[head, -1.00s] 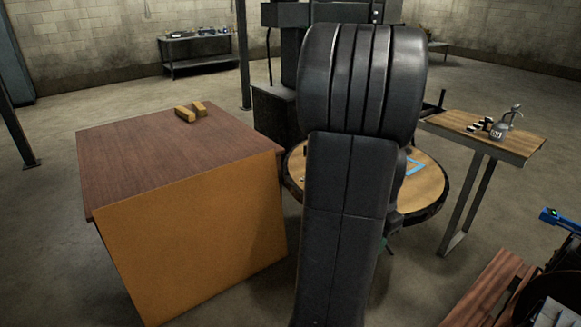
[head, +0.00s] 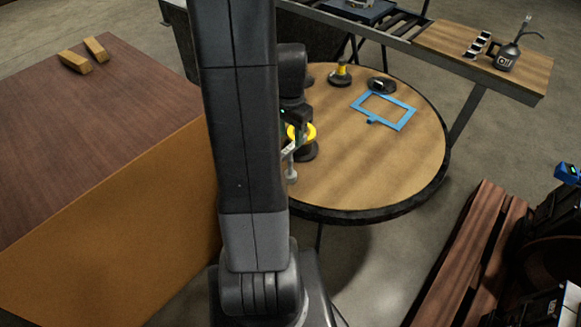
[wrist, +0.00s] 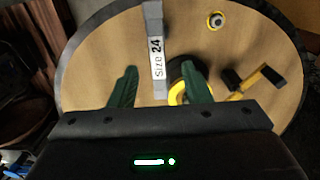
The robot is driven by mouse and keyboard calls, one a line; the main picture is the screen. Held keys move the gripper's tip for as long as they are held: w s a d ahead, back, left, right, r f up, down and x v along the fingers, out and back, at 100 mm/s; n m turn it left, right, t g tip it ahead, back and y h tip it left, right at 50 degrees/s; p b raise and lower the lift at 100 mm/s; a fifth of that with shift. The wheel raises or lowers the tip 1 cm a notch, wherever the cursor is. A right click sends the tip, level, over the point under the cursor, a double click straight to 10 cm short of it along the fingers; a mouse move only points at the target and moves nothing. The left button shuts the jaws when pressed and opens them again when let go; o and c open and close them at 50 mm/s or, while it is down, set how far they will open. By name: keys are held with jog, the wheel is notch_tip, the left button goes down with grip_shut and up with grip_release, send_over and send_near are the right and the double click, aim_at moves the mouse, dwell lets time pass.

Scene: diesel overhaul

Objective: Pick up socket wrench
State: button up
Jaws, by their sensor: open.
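A grey bar labelled "Size 24" (wrist: 155,50), which looks like the socket wrench, shows in the wrist view over the round wooden table. Its near end lies between the two green fingers of my gripper (wrist: 160,85), with a gap to each side. In the head view my gripper (head: 295,128) is at the table's left side, partly hidden by my arm. A grey upright piece (head: 291,168), probably the same wrench, shows just below it. The gripper is open and holds nothing. Whether the fingers are at the wrench's height is unclear.
A yellow ring on a black base (head: 306,150) stands close beside the gripper. A yellow-black piece (head: 340,75), a black round part (head: 381,85) and a blue frame (head: 408,120) lie farther back on the round table (head: 390,170). A brown-topped box (head: 110,120) stands left.

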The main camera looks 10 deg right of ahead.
aim_at(290, 147)
jog(key=f, duration=0.2)
jog(key=shift+w+f, duration=0.4)
jog(key=shift+s+f, duration=0.3)
jog(key=shift+f, duration=0.4)
jog(key=f, duration=0.3)
jog(key=shift+s+f, duration=0.2)
jog(key=shift+s, duration=0.1)
jog(key=shift+f, duration=0.65)
grip_shut()
